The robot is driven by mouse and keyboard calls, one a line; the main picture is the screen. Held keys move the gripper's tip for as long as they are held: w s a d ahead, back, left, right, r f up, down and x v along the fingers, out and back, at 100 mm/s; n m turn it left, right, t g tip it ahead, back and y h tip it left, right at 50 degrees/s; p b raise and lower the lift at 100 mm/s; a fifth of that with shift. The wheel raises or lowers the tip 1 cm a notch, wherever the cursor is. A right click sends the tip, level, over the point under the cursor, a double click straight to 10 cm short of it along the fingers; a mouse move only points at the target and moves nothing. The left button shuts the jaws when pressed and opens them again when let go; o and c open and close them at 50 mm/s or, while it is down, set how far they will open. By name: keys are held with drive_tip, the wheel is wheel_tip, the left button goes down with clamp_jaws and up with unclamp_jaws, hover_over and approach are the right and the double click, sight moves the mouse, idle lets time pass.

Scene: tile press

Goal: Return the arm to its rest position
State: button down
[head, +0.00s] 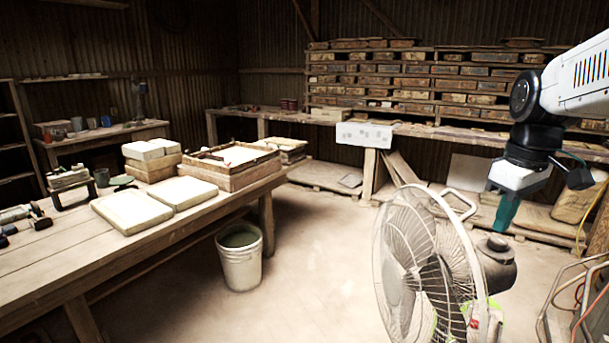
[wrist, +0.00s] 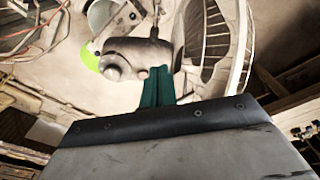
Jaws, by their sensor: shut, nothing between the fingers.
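My gripper (head: 505,214) hangs from my white and black arm at the right of the head view, pointing down. Its green fingers are together with nothing between them. In the head view they are just above and behind the fan's motor housing. In the wrist view my gripper (wrist: 157,88) shows as green fingers in front of the dark motor housing (wrist: 135,58). I cannot tell whether they touch it.
A caged standing fan (head: 418,268) is close to my gripper. A wooden table (head: 50,262) with pale slabs (head: 131,210) stands at the left, a white bucket (head: 240,262) beside it. A loaded shelf (head: 400,78) lines the back. The middle floor is clear.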

drive_tip(key=s+a+f+m, duration=0.2)
drive_tip(key=s+a+f, duration=0.1)
drive_tip(key=s, duration=0.7)
drive_tip(key=s+a+f+m, duration=0.3)
drive_tip(key=s+a, duration=0.3)
drive_tip(key=s, duration=0.4)
drive_tip(key=shift+s+a, duration=0.2)
drive_tip(key=shift+f, duration=0.1)
